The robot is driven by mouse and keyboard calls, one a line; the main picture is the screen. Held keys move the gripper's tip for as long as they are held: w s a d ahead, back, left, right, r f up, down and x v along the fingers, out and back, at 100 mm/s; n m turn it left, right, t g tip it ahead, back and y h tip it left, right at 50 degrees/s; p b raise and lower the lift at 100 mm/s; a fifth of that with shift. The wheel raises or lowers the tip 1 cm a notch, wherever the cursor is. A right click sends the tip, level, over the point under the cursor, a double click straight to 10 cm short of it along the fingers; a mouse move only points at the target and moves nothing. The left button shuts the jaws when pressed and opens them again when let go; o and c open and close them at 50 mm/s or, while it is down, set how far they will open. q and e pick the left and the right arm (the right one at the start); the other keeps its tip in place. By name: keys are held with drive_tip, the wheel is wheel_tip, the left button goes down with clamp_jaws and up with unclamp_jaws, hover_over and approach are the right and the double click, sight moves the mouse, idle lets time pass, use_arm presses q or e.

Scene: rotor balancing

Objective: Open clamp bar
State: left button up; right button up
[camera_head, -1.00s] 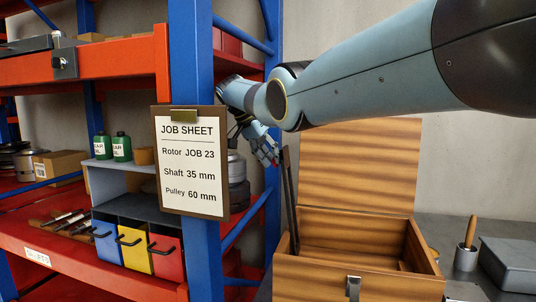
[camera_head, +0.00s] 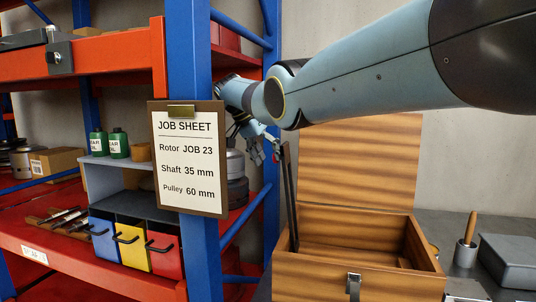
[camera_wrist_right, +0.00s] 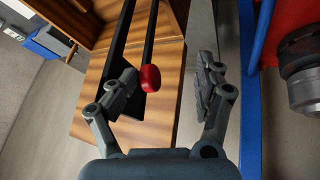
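A dark bar (camera_head: 290,195) stands nearly upright at the left side of the open wooden box in the head view. In the right wrist view, a thin dark rod with a round red knob (camera_wrist_right: 150,78) at its end runs beside a wider dark bar (camera_wrist_right: 122,38). My right gripper (camera_wrist_right: 170,76) is open, with the red knob between its fingers in this view, nearer the left finger. Contact cannot be made out. In the head view my right gripper (camera_head: 266,150) is small, beside the bar's top. My left gripper is not in view.
The wooden box (camera_head: 360,282) has its lid (camera_head: 358,165) raised. A blue shelf post (camera_head: 190,60) with a job sheet (camera_head: 187,160) stands left of my right gripper. A metal cup (camera_head: 465,255) and a grey case (camera_head: 510,258) sit at the right.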

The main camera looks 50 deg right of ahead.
drive_tip(key=shift+s+a+f, duration=0.1)
drive_tip(key=shift+s+f, duration=0.05)
drive_tip(key=shift+f, duration=0.3)
drive_tip(key=shift+s+a+f, duration=0.1)
drive_tip(key=shift+f, duration=0.3)
wheel_tip(320, 180, up, 12)
drive_tip(key=shift+w+d+f, duration=0.2)
drive_tip(key=shift+w+d, duration=0.05)
